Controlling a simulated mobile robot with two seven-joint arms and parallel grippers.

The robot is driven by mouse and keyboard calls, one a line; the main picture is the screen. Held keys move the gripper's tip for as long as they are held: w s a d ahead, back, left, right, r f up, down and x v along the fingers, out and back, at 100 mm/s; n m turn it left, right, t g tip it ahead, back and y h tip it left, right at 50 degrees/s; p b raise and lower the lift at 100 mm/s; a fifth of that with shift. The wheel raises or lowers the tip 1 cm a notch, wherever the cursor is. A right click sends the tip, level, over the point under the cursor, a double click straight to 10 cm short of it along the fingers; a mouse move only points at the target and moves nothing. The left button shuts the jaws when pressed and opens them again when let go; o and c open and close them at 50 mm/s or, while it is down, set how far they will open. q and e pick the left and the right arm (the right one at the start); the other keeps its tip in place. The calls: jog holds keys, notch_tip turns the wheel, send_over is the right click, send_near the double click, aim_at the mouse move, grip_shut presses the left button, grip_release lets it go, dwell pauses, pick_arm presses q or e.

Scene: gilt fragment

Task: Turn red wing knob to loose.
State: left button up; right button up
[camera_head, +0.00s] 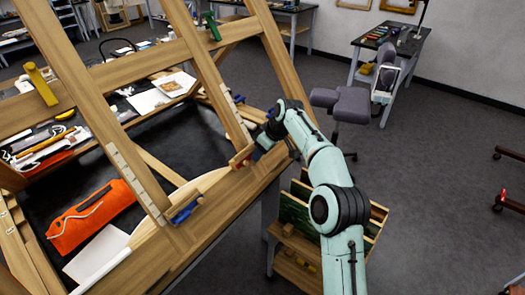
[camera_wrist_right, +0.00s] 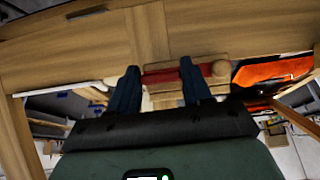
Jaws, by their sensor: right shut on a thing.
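The red wing knob (camera_head: 241,156) sits on the lower beam of the wooden easel frame (camera_head: 215,205), near the foot of an upright. My right gripper (camera_head: 257,150) is at the knob, its arm coming up from the bottom right. In the right wrist view, the red knob (camera_wrist_right: 162,76) spans the gap between the two dark fingers of my right gripper (camera_wrist_right: 160,75), which is shut on it. The knob's loose or tight mark cannot be made out. My left gripper is not in view.
Other wing knobs on the frame are yellow (camera_head: 41,85), green (camera_head: 211,26) and blue (camera_head: 184,212). An orange pouch (camera_head: 92,215) lies on the dark tabletop behind the frame. A grey stool (camera_head: 345,103) stands beyond my arm. Open floor lies to the right.

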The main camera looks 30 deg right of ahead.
jog(key=o, duration=1.1)
jog(key=shift+f, duration=0.2)
jog(key=shift+c, duration=0.2)
jog(key=shift+r, duration=0.1)
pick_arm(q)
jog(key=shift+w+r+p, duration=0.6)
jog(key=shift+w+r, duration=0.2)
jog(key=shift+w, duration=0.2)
pick_arm(e)
jog(key=v, duration=1.3)
jog(key=shift+s+r, duration=0.15)
jog(key=shift+r, duration=0.05)
